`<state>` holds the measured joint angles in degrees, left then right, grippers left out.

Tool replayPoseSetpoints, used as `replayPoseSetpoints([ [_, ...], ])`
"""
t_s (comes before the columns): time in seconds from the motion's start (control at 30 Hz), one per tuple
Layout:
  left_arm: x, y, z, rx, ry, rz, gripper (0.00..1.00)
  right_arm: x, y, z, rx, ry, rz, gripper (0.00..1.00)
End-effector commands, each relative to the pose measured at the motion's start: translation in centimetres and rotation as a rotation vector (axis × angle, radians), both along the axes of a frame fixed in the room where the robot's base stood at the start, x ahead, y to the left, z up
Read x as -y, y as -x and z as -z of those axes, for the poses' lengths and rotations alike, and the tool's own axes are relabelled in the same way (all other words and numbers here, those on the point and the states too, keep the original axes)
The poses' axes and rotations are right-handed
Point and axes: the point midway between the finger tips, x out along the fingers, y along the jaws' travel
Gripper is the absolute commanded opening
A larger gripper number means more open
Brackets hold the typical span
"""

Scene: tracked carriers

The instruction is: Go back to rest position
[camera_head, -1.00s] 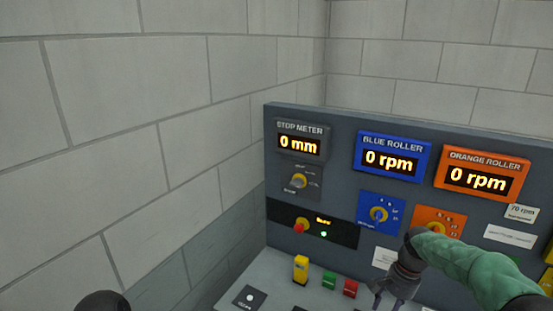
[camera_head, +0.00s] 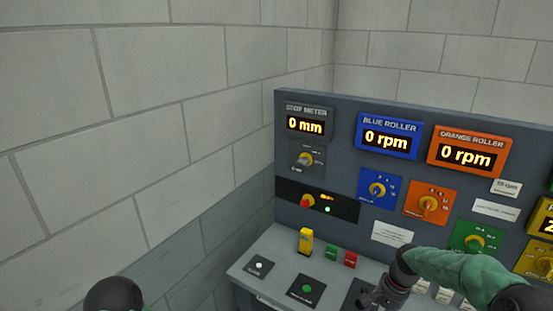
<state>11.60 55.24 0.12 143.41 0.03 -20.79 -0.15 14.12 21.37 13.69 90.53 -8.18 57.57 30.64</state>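My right arm comes in from the lower right in a green sleeve, and its dark gripper (camera_head: 372,299) hangs low over the panel's desk. Its fingers are small and partly cut off by the lower edge, so I cannot tell whether they are open or shut. A dark rounded part of my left arm (camera_head: 113,294) shows at the bottom left. My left gripper's fingers are out of view. The grey control panel (camera_head: 330,165) stands ahead, with a stop meter (camera_head: 306,125) reading 0 mm. The blue roller display (camera_head: 387,140) and the orange roller display (camera_head: 467,155) both read 0 rpm.
Below the displays are a black dial plate (camera_head: 306,159), a blue one (camera_head: 378,188), an orange one (camera_head: 431,203) and a green one (camera_head: 475,238). A yellow switch (camera_head: 305,241) stands on the desk (camera_head: 275,245). A block wall (camera_head: 130,130) borders the left.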

Motion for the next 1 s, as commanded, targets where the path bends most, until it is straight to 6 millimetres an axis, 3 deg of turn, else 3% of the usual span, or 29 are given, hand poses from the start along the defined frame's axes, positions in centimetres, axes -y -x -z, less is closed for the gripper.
replayPoseSetpoints([
  [0.27,0.0,0.0,0.7,0.000,0.000,0.000,0.40,-5.2,2.0,9.1,0.047,-0.050,-0.113,0.49],
  [0.47,0.0,0.0,1.4,-0.001,0.000,0.000,0.40,-11.1,6.9,17.9,0.109,-0.098,-0.231,0.49],
  [0.6,0.0,0.0,1.9,-0.001,0.000,0.000,0.40,-14.7,11.8,22.7,0.156,-0.117,-0.307,0.49],
  [0.8,0.0,0.0,2.5,-0.001,0.000,0.000,0.40,-18.0,18.5,26.3,0.213,-0.119,-0.395,0.49],
  [1.0,0.0,0.0,2.7,-0.001,0.000,0.000,0.40,-19.0,21.7,27.1,0.244,-0.109,-0.440,0.49],
])
